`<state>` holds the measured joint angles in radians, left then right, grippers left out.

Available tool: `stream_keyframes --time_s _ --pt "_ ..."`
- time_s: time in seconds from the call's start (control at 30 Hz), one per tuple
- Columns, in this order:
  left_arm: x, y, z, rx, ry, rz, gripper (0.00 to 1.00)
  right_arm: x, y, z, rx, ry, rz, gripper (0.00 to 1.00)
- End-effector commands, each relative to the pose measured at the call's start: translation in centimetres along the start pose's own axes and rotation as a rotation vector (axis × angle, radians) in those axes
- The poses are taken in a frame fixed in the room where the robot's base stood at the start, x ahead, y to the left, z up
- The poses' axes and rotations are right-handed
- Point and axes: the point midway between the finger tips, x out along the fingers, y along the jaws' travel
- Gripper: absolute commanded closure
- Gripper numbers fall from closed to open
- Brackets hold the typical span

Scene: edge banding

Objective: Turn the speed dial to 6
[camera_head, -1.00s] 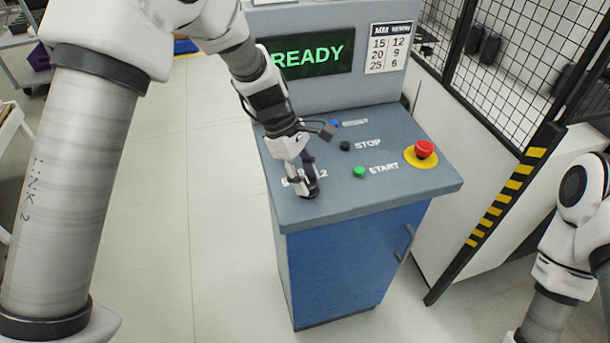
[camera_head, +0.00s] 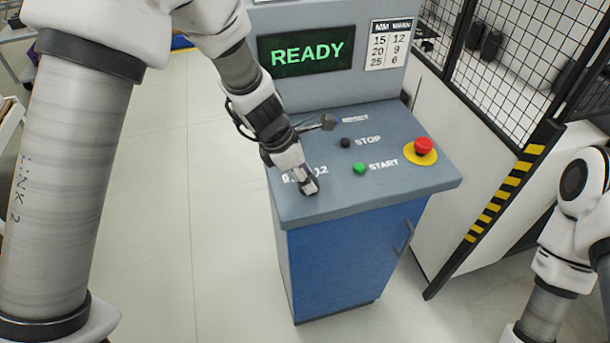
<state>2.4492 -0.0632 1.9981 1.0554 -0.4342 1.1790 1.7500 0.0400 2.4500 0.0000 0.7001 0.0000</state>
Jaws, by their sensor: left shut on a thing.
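My left gripper (camera_head: 310,188) reaches down to the left front of the sloped grey control panel (camera_head: 350,200). It is shut at the spot where the speed dial sits, and its fingers hide nearly all of the dial, so the dial's pointer and setting cannot be read. White lettering beside the fingers is partly covered; a "2" shows at its right end. My right gripper is not in view; only part of my right arm shows at the right edge.
The panel also carries a green START button (camera_head: 360,168), a black STOP button (camera_head: 345,142) and a red emergency button (camera_head: 424,146) on a yellow disc. A screen (camera_head: 306,50) reads READY. A number chart (camera_head: 390,44) hangs beside it. A striped fence post (camera_head: 507,195) stands at the right.

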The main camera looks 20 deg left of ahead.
Motion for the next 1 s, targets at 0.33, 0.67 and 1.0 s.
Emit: stream_keyframes --time_s 0.33,0.67,1.0 --pt "0.24 -0.33 -0.21 -0.072 0.004 0.022 0.96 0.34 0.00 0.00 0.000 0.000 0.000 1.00" --pt "0.22 -0.32 -0.20 -0.074 0.004 0.023 0.96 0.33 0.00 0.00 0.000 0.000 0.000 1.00" --pt "0.08 -0.17 -0.07 -0.072 0.002 0.027 0.36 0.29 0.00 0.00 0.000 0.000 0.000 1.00"
